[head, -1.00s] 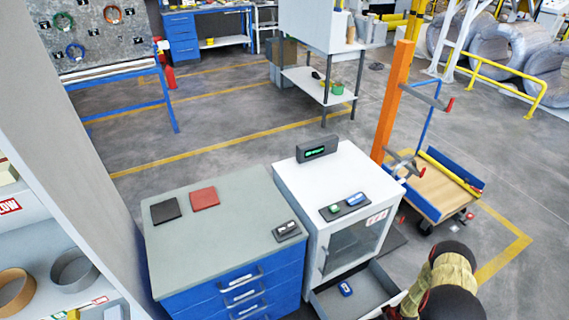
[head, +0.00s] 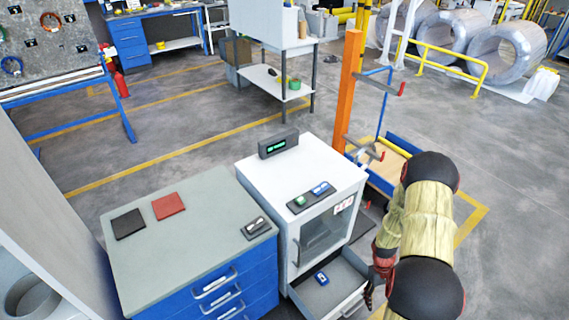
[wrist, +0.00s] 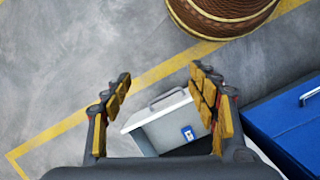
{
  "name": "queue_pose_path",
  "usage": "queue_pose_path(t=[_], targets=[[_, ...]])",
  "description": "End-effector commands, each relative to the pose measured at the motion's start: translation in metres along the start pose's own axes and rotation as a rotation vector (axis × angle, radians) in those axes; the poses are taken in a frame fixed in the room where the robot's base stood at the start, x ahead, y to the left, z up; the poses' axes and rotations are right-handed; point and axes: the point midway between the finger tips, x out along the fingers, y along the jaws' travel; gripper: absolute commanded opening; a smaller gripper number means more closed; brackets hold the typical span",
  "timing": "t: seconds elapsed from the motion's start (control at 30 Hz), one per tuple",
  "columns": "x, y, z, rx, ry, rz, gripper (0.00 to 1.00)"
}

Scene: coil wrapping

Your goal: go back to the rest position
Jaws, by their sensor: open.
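My arm (head: 425,230) stands at the lower right of the head view, bent, in front of the open drawer. In the wrist view my gripper (wrist: 163,88) is open, its two fingers wide apart with nothing between them. Below it, beyond the fingers, is the open drawer (wrist: 160,118) of the white cabinet. A small blue item (wrist: 188,133) lies in that drawer and also shows in the head view (head: 321,278). The gripper is apart from the drawer. In the head view the fingertips are mostly hidden by the arm and the picture's edge.
The white cabinet (head: 255,190) carries a display box (head: 278,145) and a small dark tray (head: 311,196). A blue drawer unit (head: 235,290) stands beside it. An orange post (head: 350,80) and a cart (head: 392,140) stand behind my arm. Grey floor is free at the right.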

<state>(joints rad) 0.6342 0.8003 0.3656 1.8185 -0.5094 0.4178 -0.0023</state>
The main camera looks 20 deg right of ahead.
Motion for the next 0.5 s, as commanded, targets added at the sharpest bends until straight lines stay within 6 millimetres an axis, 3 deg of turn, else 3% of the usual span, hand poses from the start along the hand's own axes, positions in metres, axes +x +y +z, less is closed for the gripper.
queue_pose_path(t=[0.03,0.2,0.5], targets=[[-0.027,-0.003,0.001,0.015,0.003,0.010,0.59],[-0.106,-0.022,0.018,0.068,0.000,0.019,0.59],[-0.225,-0.074,0.059,0.121,0.056,0.012,0.59]])
